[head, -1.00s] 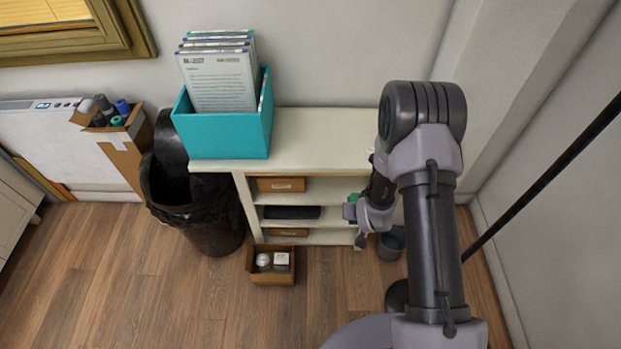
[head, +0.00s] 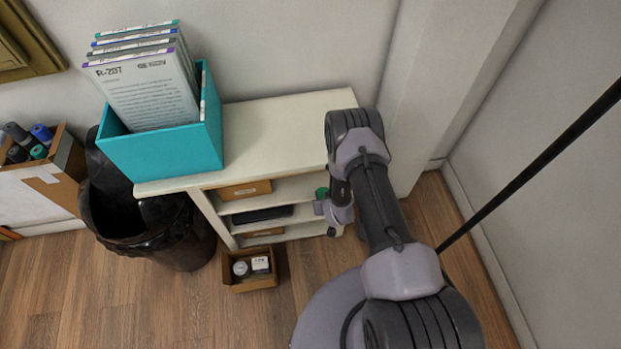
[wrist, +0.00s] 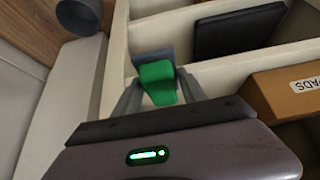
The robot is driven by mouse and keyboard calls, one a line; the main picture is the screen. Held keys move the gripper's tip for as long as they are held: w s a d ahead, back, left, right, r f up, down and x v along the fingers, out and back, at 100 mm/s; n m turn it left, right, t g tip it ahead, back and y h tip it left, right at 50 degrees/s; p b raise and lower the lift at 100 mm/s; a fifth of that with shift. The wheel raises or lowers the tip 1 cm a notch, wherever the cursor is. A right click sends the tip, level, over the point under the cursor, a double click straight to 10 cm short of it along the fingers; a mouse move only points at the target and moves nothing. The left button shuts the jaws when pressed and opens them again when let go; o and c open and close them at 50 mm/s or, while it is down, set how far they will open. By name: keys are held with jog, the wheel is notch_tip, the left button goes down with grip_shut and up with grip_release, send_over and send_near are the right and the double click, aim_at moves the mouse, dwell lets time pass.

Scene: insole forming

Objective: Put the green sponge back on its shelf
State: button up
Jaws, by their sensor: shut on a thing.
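The green sponge (wrist: 158,82) is between the two fingers of my gripper (wrist: 160,92) in the wrist view. My gripper is shut on it. A blue-grey flat piece (wrist: 152,56) shows just beyond the sponge. In the head view only a small green part of the sponge (head: 321,192) shows beside my gripper (head: 322,208), at the right end of the white shelf unit (head: 285,120). The unit's shelf boards (wrist: 205,70) lie around and beyond the sponge in the wrist view. I cannot tell whether the sponge touches a board.
A brown labelled box (head: 245,190) and a dark flat case (head: 262,214) occupy shelves left of my gripper. A teal file box (head: 165,150) stands on top. A black bin (head: 165,230) and a small open carton (head: 250,280) stand on the floor. A wall is at right.

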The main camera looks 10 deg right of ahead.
aim_at(319, 181)
jog(key=w+b, duration=0.3)
jog(key=w, duration=0.6)
jog(key=shift+f, duration=0.2)
jog(key=shift+w+f+b, duration=0.15)
jog(key=shift+f+b, duration=0.15)
jog(key=shift+b, duration=0.05)
jog(key=shift+r, duration=0.2)
jog(key=shift+f, duration=0.2)
jog(key=o, duration=1.3)
